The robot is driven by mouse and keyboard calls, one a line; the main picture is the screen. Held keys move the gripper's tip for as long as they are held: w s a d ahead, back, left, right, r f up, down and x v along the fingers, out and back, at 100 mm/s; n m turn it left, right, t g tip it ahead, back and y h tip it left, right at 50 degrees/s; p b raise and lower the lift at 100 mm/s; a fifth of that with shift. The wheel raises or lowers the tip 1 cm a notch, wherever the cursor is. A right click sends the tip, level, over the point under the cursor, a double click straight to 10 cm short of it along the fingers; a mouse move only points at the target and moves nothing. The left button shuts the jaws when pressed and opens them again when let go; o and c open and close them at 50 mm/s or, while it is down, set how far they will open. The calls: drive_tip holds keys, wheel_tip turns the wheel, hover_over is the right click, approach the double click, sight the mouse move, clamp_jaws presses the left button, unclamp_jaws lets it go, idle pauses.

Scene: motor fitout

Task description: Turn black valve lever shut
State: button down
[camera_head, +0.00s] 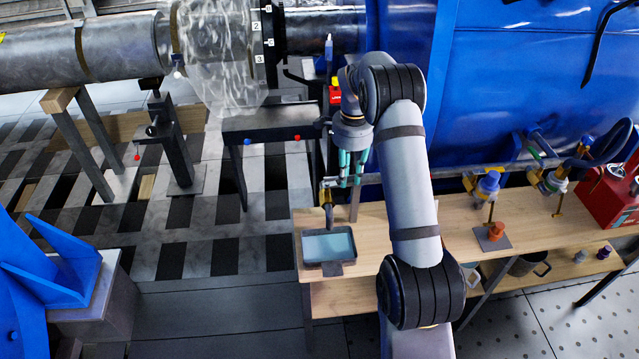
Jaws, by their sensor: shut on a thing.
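My gripper (350,181) points down at the left end of the pipe along the blue tank, above the wooden bench. Its teal fingers are close together, shut at a brass valve (326,191). The black valve lever is at the fingers and mostly hidden by them, so its angle cannot be told. A dark outlet (329,214) hangs below the valve, over a tray with a pale blue surface (329,245).
The wooden bench (460,236) runs below the pipe. Farther right are a blue-topped valve (488,184), an orange cup (496,230), another brass valve (552,182), a black handwheel (611,141) and a red box (608,197). The blue tank (530,85) stands close behind.

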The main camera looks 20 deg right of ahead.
drive_tip(key=shift+s+a+f+m+b, duration=0.2)
drive_tip(key=shift+f+m+b, duration=0.1)
drive_tip(key=shift+m+b, duration=0.15)
drive_tip(key=shift+s+d+r+m+b, duration=0.1)
drive_tip(key=shift+s+r+m+b, duration=0.25)
drive_tip(key=shift+m+b, duration=0.4)
drive_tip(key=c, duration=1.6)
unclamp_jaws()
drive_tip(key=shift+o, duration=0.7)
wheel_tip(320, 180, up, 12)
drive_tip(key=shift+f, duration=0.1)
